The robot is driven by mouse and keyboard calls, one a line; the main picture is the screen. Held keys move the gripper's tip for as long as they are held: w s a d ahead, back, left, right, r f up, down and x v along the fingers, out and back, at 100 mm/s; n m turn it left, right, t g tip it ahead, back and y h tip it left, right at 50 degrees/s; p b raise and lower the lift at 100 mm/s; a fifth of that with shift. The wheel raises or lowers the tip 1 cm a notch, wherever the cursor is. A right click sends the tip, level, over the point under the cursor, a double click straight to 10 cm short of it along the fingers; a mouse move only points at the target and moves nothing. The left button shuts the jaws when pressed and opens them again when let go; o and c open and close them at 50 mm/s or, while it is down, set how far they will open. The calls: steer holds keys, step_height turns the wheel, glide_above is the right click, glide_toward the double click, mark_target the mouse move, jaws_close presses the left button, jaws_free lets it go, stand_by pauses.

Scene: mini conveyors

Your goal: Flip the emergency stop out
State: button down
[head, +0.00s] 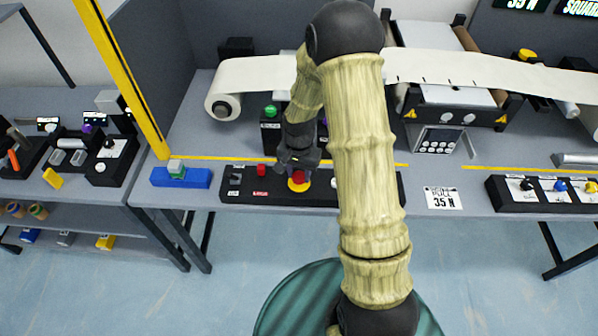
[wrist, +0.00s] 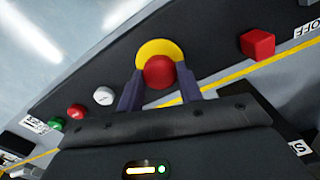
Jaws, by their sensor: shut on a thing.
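The emergency stop is a red mushroom button (head: 298,175) on a yellow disc (head: 299,186), set on a black control panel (head: 262,196) at the front of the middle table. In the wrist view the red button (wrist: 159,72) sits in front of the yellow disc (wrist: 153,49). My gripper (wrist: 157,88) has one finger on each side of the red button and is shut on it. In the head view my gripper (head: 298,168) comes down on the button from above and hides part of it.
The same panel carries a red square button (head: 262,170) to the left. A blue block (head: 180,178) lies further left. A paper roll (head: 223,105) and a small keypad box (head: 438,140) stand behind. A black panel with coloured knobs (head: 545,208) lies right.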

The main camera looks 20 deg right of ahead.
mark_target(299, 176)
steer(key=shift+r+p, duration=0.4)
steer(key=shift+r, duration=0.4)
steer(key=shift+w, duration=0.15)
steer(key=c, duration=0.9)
jaws_free()
steer(key=shift+f, duration=0.1)
step_height(299, 176, up, 18)
steer(key=shift+f+b, duration=0.25)
steer(key=shift+b, duration=0.35)
steer(key=s+f+n+t, duration=0.1)
steer(key=s+n, duration=0.1)
steer(key=s, duration=0.3)
steer(key=s+f+n, duration=0.1)
steer(key=s+n, duration=0.1)
steer(key=s, duration=0.3)
steer(key=s+f+n+t, duration=0.1)
steer(key=s+n, duration=0.2)
steer(key=s, duration=0.2)
steer(key=shift+t, duration=0.3)
